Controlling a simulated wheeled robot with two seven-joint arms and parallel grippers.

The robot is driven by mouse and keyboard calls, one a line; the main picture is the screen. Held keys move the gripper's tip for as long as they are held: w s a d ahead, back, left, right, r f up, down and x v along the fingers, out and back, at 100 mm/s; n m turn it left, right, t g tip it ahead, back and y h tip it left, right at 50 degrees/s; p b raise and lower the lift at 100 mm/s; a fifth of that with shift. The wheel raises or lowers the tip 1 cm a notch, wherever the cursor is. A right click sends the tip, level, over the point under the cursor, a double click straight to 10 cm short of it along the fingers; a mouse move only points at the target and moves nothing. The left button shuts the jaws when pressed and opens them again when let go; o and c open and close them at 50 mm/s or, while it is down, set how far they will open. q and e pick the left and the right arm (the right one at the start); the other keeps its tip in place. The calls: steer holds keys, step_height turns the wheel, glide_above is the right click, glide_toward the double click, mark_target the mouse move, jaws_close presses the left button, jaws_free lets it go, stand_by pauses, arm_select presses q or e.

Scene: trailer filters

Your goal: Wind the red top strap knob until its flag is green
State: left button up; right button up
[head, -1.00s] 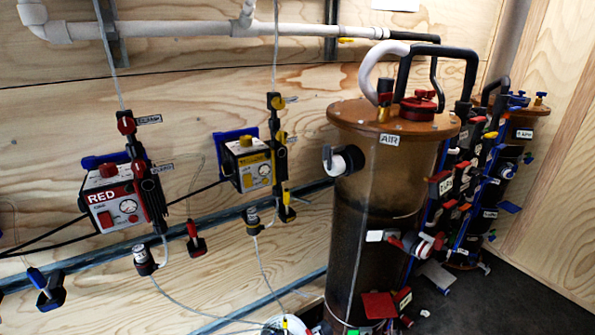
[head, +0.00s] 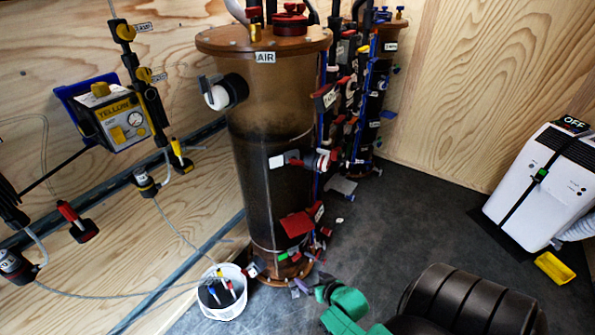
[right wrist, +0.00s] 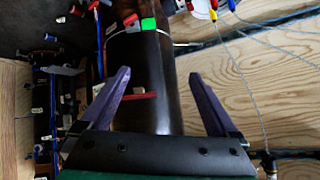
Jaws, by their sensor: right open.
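The tall brown cylinder labelled AIR (head: 272,100) stands near the wall. I cannot tell for certain that this is the top strap knob. Lower down are a red plate (head: 297,224) and, near the base, a small green flag (head: 283,257), which also shows in the right wrist view (right wrist: 148,24). My right gripper (right wrist: 159,73) is open and empty, its purple fingers apart, pointing at the lower cylinder. My left gripper is out of view.
A white bucket (head: 223,307) with coloured tools stands left of the cylinder's base. A yellow box (head: 120,118) hangs on the wooden wall. A white unit reading OFF (head: 540,185) stands at right. Hoses cross the lower left.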

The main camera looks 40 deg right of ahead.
steer(key=w+d+r+m+t+h, duration=0.1)
steer(key=w+d+r+m+t, duration=0.25)
steer(key=r, duration=0.65)
steer(key=t+h+b, duration=0.2)
steer(key=t, duration=0.2)
glide_toward(298, 162)
steer(key=x, duration=1)
steer(key=shift+f, duration=0.4)
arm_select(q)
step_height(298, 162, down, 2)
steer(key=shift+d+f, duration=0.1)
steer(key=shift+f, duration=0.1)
arm_select(e)
steer(key=c, duration=1.4)
